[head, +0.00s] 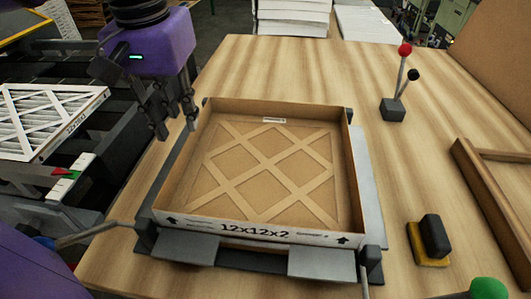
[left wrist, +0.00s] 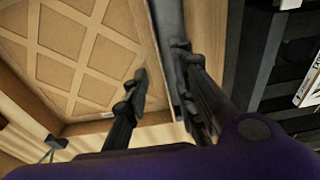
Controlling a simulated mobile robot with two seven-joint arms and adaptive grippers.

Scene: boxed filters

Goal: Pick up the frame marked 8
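A square cardboard frame (head: 258,231) with a lattice over brown board lies in a grey fixture (head: 369,185) on the table. Its front wall reads "12x12x2"; I see no 8 on it. My left gripper (head: 177,128) is open and empty at the frame's back left corner, fingers pointing down. In the left wrist view, the gripper (left wrist: 160,62) has one finger over the frame's (left wrist: 66,38) inner side and the other over the grey strip outside its wall. I cannot tell how far above the wall they are. My right gripper is not in view.
A white latticed filter (head: 45,120) lies on machinery at the left. A red-and-black-knobbed lever (head: 393,108) stands behind right. A black block on a yellow base (head: 430,241) and a wooden frame (head: 490,195) lie right. The table behind the fixture is clear.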

